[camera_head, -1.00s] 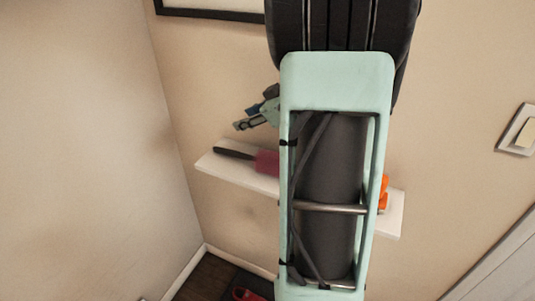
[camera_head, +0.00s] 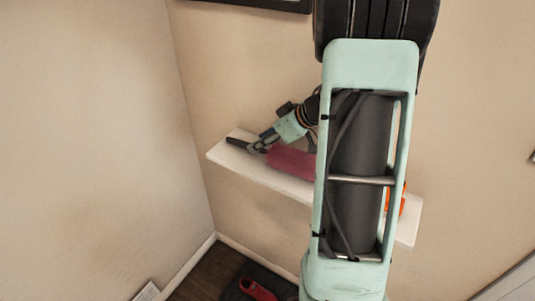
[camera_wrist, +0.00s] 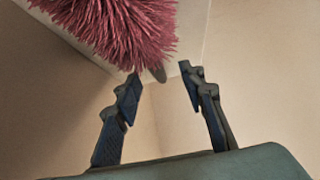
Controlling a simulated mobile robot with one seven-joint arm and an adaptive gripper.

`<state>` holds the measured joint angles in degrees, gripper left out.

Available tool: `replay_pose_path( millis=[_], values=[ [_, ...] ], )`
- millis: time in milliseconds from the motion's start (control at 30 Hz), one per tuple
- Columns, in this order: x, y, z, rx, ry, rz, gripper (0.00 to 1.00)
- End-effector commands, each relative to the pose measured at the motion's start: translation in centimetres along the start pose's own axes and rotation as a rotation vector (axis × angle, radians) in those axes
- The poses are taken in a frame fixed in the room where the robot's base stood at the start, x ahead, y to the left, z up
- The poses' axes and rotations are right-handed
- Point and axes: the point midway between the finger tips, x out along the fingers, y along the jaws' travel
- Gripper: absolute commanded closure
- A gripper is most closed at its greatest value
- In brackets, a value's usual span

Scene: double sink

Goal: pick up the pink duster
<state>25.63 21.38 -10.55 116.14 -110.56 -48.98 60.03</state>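The pink duster (camera_head: 290,162) lies on a white wall shelf, its dark handle (camera_head: 237,143) pointing left and its fluffy head to the right. My arm hides part of the shelf beyond the head. My gripper (camera_head: 257,147) is over the duster near where handle and head meet; I cannot tell whether it touches. In the wrist view my gripper (camera_wrist: 161,77) is open with a clear gap between its two fingers. The pink fluff (camera_wrist: 125,28) fills the upper left there, and a small grey piece, perhaps the handle, shows between the fingertips.
The white shelf (camera_head: 225,157) is fixed to a beige wall near a corner. An orange object (camera_head: 402,200) is partly hidden behind my arm. A red item (camera_head: 258,290) lies on a dark mat on the floor. A dark frame (camera_head: 265,4) hangs above.

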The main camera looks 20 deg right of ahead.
Motion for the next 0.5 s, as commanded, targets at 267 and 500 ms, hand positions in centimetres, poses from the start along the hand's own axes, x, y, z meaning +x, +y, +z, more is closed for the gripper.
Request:
replay_pose_path(
  millis=[267,500],
  values=[
    [2.9,0.7,0.1,0.0,0.0,-0.001,0.63],
    [5.4,0.8,0.0,0.0,0.0,0.001,0.63]
  ],
)
